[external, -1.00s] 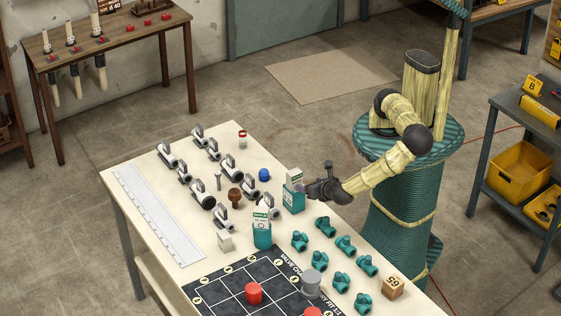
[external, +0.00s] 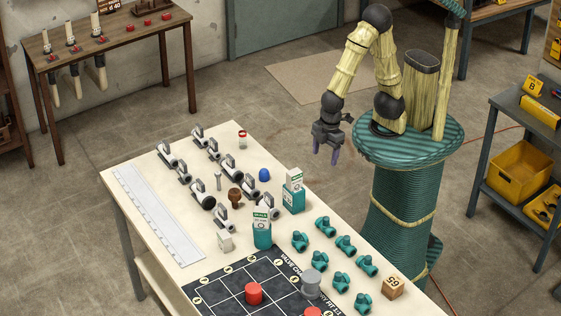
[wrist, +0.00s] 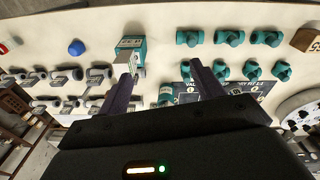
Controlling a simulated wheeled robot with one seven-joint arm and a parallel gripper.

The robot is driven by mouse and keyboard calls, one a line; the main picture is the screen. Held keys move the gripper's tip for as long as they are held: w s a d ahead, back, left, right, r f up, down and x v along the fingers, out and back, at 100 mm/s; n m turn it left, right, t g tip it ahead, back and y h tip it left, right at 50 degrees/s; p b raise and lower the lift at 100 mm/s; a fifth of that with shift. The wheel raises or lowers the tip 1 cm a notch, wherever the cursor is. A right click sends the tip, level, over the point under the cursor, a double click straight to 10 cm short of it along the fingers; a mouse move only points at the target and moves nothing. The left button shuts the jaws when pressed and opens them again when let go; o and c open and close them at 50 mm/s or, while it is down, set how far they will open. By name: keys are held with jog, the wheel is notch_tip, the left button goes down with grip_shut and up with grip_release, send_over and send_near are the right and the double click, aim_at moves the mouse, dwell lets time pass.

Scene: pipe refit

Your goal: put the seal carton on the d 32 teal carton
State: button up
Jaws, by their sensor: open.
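A small white carton (external: 293,176), which looks like the seal carton, sits upright on top of a teal carton (external: 293,202) near the table's robot-side edge. Its print is too small to read. In the wrist view the white carton (wrist: 125,61) and the teal carton (wrist: 131,43) show just beyond the left finger. My gripper (external: 326,160) is open and empty, above and to the right of the two cartons and apart from them. Its two fingers (wrist: 162,68) stand wide apart in the wrist view.
Another teal container (external: 262,237) with a white-and-green top stands nearer the camera, with a small white box (external: 225,242) beside it. Teal valves (external: 322,226), a grey cylinder (external: 312,282) and a wooden block (external: 392,287) stand to the right. Grey pipe fittings (external: 203,196) fill the left.

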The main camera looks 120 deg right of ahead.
jog(key=r, duration=0.1)
jog(key=r+m+t, duration=0.1)
jog(key=s+r+m, duration=0.1)
jog(key=shift+d+r+t, duration=0.3)
jog(key=shift+d+r, duration=0.05)
jog(key=shift+d, duration=0.05)
jog(key=shift+w, duration=0.15)
